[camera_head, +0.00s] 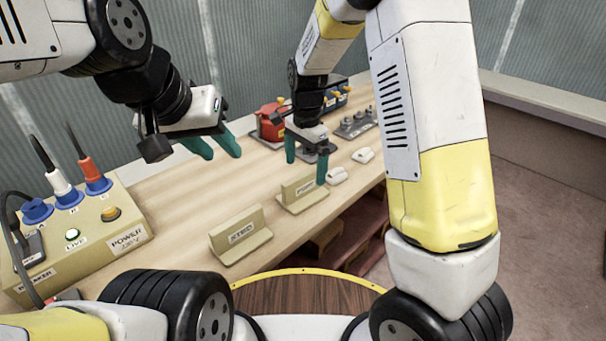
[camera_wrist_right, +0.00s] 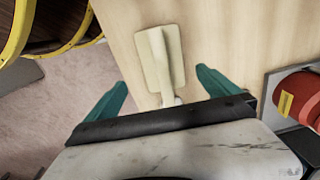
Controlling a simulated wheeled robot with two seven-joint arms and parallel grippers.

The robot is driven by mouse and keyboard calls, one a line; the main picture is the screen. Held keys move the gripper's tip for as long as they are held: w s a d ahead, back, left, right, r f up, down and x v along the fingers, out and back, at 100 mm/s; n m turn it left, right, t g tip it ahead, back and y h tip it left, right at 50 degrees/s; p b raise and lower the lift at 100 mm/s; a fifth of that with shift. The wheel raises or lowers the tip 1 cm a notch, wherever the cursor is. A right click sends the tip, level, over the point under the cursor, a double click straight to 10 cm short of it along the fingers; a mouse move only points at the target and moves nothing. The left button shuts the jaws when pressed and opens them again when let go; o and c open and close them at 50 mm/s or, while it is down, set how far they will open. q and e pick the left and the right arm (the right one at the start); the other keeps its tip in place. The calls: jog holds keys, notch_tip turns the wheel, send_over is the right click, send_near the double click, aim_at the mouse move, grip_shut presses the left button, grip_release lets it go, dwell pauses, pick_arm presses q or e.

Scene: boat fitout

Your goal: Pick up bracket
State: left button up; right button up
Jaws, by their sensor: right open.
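Two cream L-shaped brackets stand on the wooden bench in the head view. The STBD bracket (camera_head: 240,236) is nearer, and a second labelled bracket (camera_head: 302,196), seemingly PORT, is beyond it to the right. My right gripper (camera_head: 306,170) is open and empty, pointing down near the second bracket. In the right wrist view a cream bracket (camera_wrist_right: 157,58) shows between and beyond the open fingertips (camera_wrist_right: 162,80), with no contact visible. My left gripper (camera_head: 222,155) is open and empty, above the bench, left of and behind the brackets.
A power box (camera_head: 110,225) with plugs and cables stands at the left. A red item (camera_head: 270,122) and blue units (camera_head: 338,97) are at the back. White pieces (camera_head: 337,175) lie right of the second bracket. The bench (camera_head: 170,200) is clear around the STBD bracket.

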aim_at(303, 188)
jog(key=shift+w+a+f, duration=0.15)
jog(key=shift+a+f, duration=0.05)
jog(key=shift+f, duration=0.7)
notch_tip(303, 188, down, 7)
jog(key=shift+c, duration=0.4)
jog(key=shift+w, duration=0.1)
jog(key=c, duration=1.5)
jog(key=shift+a, duration=0.1)
jog(key=shift+r, duration=0.1)
